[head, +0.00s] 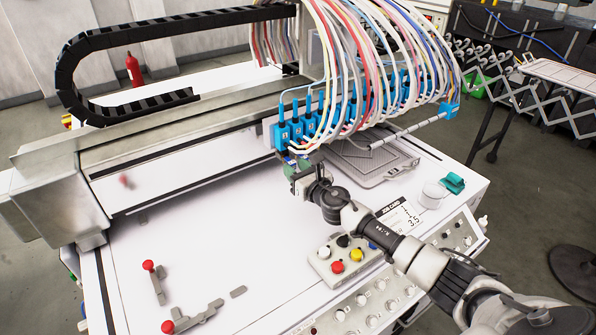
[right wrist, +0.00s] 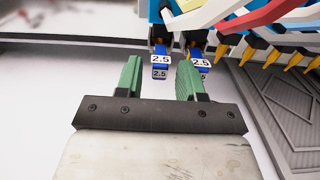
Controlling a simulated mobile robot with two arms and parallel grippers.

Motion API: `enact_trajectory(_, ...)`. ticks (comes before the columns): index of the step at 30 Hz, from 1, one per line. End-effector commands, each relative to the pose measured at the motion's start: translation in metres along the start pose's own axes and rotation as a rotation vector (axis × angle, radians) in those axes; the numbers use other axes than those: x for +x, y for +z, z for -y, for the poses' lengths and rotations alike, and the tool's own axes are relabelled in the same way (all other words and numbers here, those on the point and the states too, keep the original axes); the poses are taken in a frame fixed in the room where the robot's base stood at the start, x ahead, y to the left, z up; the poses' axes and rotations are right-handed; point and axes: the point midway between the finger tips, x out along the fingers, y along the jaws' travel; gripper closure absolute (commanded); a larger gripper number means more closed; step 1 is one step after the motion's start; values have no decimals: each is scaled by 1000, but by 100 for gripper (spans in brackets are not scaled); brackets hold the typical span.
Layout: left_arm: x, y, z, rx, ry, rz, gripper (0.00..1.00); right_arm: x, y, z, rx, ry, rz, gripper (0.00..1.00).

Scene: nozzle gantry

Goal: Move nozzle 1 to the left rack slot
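A row of blue nozzle units (head: 312,122) hangs on the gantry, with hoses running up from them. My right gripper (head: 298,165) is just below the left end of this row. Just beyond the fingertips hang two neighbouring nozzles with "2.5" labels, the left nozzle (right wrist: 160,59) in line with the gap and the right nozzle (right wrist: 200,63) beyond the right finger. I cannot tell which is nozzle 1, nor make out the left rack slot. My left gripper is not in view.
A grey ribbed tray (head: 368,160) lies under the nozzles. A button box (head: 345,257) and a job card (head: 398,219) are near the front edge. Red-knobbed clamps (head: 190,318) lie at the front left. The white table's middle is clear.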

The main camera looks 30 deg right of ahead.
Motion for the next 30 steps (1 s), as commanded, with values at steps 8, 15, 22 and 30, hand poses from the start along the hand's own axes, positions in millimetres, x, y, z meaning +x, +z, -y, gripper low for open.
enact_trajectory(8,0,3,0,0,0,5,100,0,0,0,0,0,0,92)
enact_trajectory(15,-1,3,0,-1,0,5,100,0,1,0,0,0,0,100)
enact_trajectory(22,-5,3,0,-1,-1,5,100,0,5,0,0,-1,0,100)
enact_trajectory(30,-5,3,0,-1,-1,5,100,0,5,0,0,-1,0,100)
